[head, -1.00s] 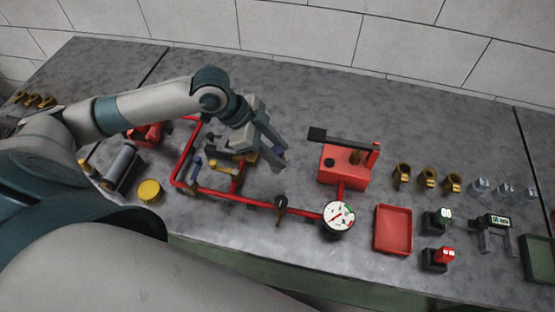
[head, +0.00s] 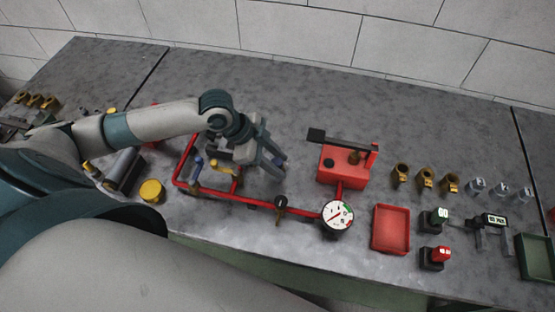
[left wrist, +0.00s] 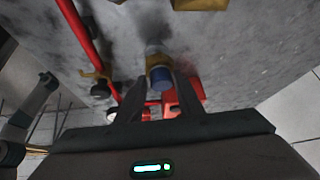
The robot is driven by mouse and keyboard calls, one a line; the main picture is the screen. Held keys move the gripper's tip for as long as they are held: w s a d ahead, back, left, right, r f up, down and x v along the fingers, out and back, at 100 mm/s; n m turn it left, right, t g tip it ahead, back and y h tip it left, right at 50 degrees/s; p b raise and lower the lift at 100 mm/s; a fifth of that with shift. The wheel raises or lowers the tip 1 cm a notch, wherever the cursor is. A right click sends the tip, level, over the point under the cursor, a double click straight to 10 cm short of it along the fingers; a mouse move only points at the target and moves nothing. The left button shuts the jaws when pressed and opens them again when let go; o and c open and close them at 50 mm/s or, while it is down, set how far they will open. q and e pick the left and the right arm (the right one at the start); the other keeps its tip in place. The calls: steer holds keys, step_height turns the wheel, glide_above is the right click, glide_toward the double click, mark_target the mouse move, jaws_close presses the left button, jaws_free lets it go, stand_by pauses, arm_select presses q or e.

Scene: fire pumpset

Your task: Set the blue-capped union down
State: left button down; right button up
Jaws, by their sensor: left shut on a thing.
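In the head view the gripper hides the union. My right gripper is not in view.
Red pipework (head: 235,199) with a gauge (head: 337,216) runs around the gripper. A red pump box (head: 342,168) stands to its right. A red tray (head: 391,229) and several brass fittings (head: 426,178) lie farther right. The bench behind the gripper is clear.

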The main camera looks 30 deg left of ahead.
arm_select(q)
steer(key=c, duration=1.2)
jaws_free()
steer(key=shift+a+r, duration=0.1)
steer(key=shift+s+a+r+b, duration=0.15)
steer(key=shift+a+r+b, duration=0.15)
steer(key=shift+r, duration=0.2)
steer(key=b+v, duration=0.2)
steer(key=v, duration=0.8)
steer(key=shift+r, duration=0.3)
steer(key=shift+a+r, duration=0.1)
